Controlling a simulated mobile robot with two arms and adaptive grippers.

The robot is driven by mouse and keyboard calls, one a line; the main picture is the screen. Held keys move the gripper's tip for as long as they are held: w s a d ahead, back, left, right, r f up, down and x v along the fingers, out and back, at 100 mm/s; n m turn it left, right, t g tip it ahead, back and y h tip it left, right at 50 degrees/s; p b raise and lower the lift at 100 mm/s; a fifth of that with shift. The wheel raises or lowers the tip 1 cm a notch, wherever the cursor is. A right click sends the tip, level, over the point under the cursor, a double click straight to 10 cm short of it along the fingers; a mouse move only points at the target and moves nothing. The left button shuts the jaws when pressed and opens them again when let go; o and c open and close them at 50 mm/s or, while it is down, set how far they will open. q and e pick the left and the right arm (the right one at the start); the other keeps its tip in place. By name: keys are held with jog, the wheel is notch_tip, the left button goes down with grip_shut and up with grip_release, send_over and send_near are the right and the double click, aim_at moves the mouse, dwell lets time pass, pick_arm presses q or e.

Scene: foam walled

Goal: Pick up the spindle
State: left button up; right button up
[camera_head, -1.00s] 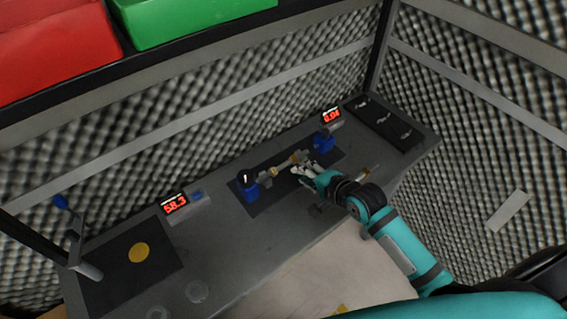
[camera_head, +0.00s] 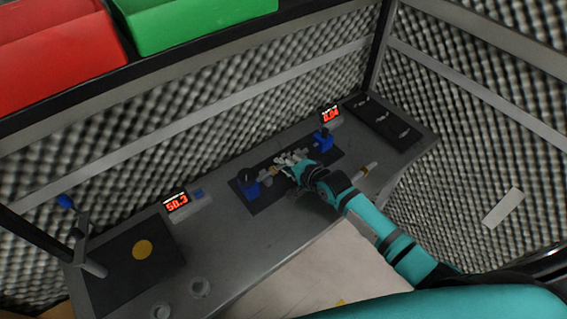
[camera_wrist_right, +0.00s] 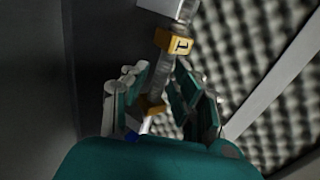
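The spindle (camera_head: 273,171) is a grey metal rod with brass-yellow collars, lying between two blue holders on a dark plate on the bench. In the right wrist view the spindle (camera_wrist_right: 162,72) runs between my finger rows, with a yellow collar marked with a dark figure above them and another collar low between them. My right gripper (camera_head: 291,159) is over the spindle and hides its middle in the head view. In the wrist view my right gripper (camera_wrist_right: 160,88) is open, with a finger row on each side of the rod and a gap at the right. My left gripper is out of view.
The blue holders (camera_head: 247,184) (camera_head: 323,141) stand at the spindle's two ends. Red displays (camera_head: 176,203) (camera_head: 330,114) stand behind. A smaller rod (camera_head: 364,171) lies near the right front edge. Red (camera_head: 55,45) and green (camera_head: 190,18) bins sit above.

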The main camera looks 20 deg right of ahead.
jog(key=shift+c, duration=0.3)
grip_shut()
jog(key=shift+r, duration=0.15)
